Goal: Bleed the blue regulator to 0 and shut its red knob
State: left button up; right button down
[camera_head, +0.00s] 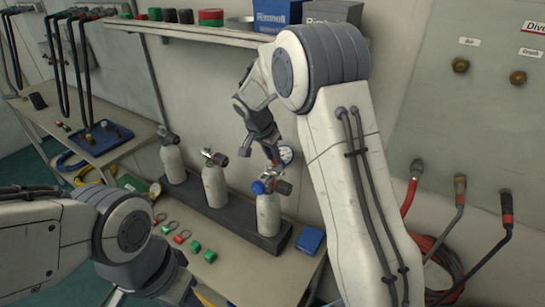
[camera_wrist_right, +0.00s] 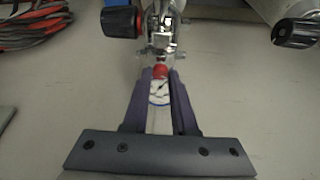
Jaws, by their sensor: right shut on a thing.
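Three pale cylinders stand in a dark rack in the head view. The nearest cylinder (camera_head: 268,214) carries a valve with a blue part (camera_head: 258,187), seemingly the blue regulator, and a dark knob (camera_head: 283,187). My right gripper (camera_head: 271,157) reaches down above that valve, beside a round white gauge (camera_head: 286,155). In the right wrist view its fingers (camera_wrist_right: 160,78) are closed on a small red knob (camera_wrist_right: 160,71). A white gauge face (camera_wrist_right: 159,97) shows between the fingers; its reading is too small to tell. My left arm is at lower left; its gripper is out of view.
The dark rack (camera_head: 236,231) stands on a bench with green and red fittings and a blue box (camera_head: 310,240). A shelf (camera_head: 190,31) runs above. Hoses (camera_head: 409,190) hang from the panel at right. A black knob with a red band (camera_wrist_right: 122,21) is close by the gripper.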

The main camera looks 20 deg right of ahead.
jog(key=shift+s+d+n+t+b, duration=0.1)
jog(key=shift+n+t+b, duration=0.35)
jog(key=shift+n, duration=0.75)
jog(key=shift+r+n+y, duration=0.1)
jog(key=shift+n+y, duration=0.4)
jog(key=shift+n, duration=0.3)
jog(key=shift+d+r+n+t+y+p, duration=0.15)
jog(key=shift+n+t+y+p, duration=0.2)
jog(key=shift+n+p, duration=0.5)
jog(key=shift+s+n+y+p, duration=0.1)
jog(key=shift+n+y+p, duration=0.15)
jog(key=shift+n+p, duration=0.6)
jog(key=shift+d+n+t+y+p, duration=0.1)
jog(key=shift+n+t+y+p, duration=0.25)
jog(key=shift+n+p, duration=0.95)
jog(key=c, duration=0.7)
grip_release()
jog(key=shift+f, duration=0.2)
